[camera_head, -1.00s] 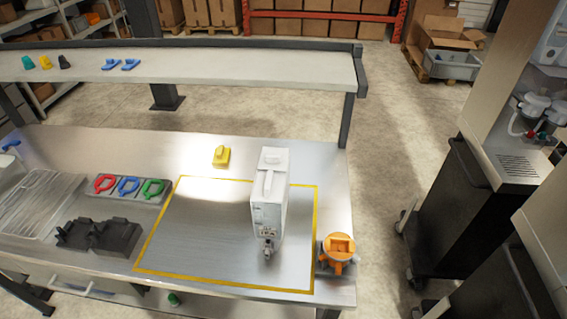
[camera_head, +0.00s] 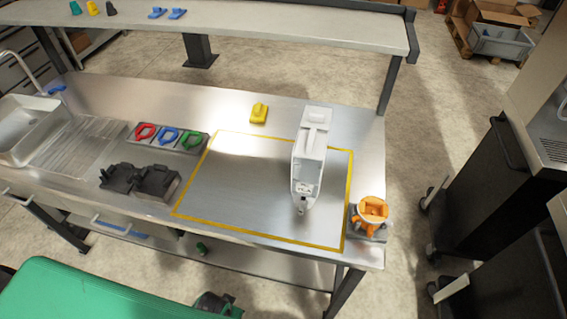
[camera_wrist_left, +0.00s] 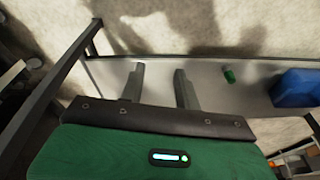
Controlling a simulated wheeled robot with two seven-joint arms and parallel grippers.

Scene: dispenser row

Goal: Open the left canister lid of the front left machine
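A tall white canister-like unit (camera_head: 308,160) with a handle-shaped piece on top and a small metal spout stands on the table inside a yellow outline. Two machines with dark bases show partly at the right edge, one farther (camera_head: 487,160) and one nearer (camera_head: 500,290); I cannot tell which is the front left machine. No canister lids show on them in this view. My left gripper (camera_wrist_left: 160,85) is open and empty in the left wrist view, its two grey fingers apart above the table's lower shelf.
The steel table (camera_head: 230,100) carries a sink (camera_head: 28,130), red, blue and green rings (camera_head: 167,136), black holders (camera_head: 140,180), a yellow block (camera_head: 259,112) and an orange funnel-like piece (camera_head: 373,210). A blue box (camera_wrist_left: 295,88) lies on the lower shelf. Floor is clear between table and machines.

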